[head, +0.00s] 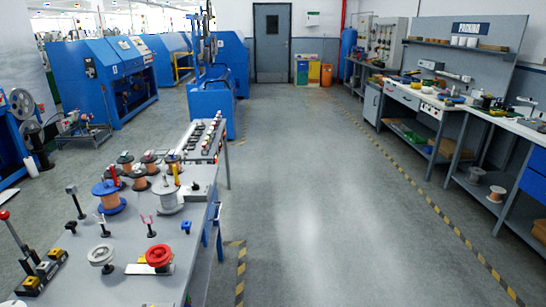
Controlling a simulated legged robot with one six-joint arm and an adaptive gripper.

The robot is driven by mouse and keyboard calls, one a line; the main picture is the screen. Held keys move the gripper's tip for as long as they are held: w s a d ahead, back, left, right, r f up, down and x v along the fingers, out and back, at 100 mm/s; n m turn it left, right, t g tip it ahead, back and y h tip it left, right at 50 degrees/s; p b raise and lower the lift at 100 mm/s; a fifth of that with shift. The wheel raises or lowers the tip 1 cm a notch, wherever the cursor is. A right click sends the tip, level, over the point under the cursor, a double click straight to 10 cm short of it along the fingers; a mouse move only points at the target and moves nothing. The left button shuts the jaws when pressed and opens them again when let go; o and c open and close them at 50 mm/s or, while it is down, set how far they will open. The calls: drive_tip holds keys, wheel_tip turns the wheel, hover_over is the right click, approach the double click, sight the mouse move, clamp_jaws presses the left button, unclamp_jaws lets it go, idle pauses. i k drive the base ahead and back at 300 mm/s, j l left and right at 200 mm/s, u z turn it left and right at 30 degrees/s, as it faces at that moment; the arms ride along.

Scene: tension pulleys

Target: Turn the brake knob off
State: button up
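I cannot tell which part is the brake knob. On the grey bench (127,235) at the lower left, a red round wheel or knob (158,255) sits on a flat pale plate. A similar grey-white wheel (101,255) stands left of it. A small blue knob-like part (186,226) is at the bench's right edge. A lever with a red ball top (4,214) rises at the far left from a black base with yellow parts. The settings of these parts are too small to read. My gripper is not in view.
Several wire spools, one with a blue base (108,200), crowd the back of the bench. A wide clear floor aisle (315,200) lies to its right, with yellow-black floor tape. A workbench (430,105) lines the right wall. Blue machines (100,80) stand at the back left.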

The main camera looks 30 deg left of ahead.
sight(196, 187)
drive_tip(key=i+j+u, duration=0.2)
drive_tip(key=i+u, duration=0.55)
drive_tip(key=i, duration=0.2)
drive_tip(key=i+u, duration=0.75)
drive_tip(key=i, duration=0.4)
drive_tip(key=i+l+u, duration=0.15)
drive_tip(key=i+u, duration=0.15)
drive_tip(key=i, duration=0.45)
drive_tip(key=i+j+u, duration=0.1)
drive_tip(key=i, duration=0.25)
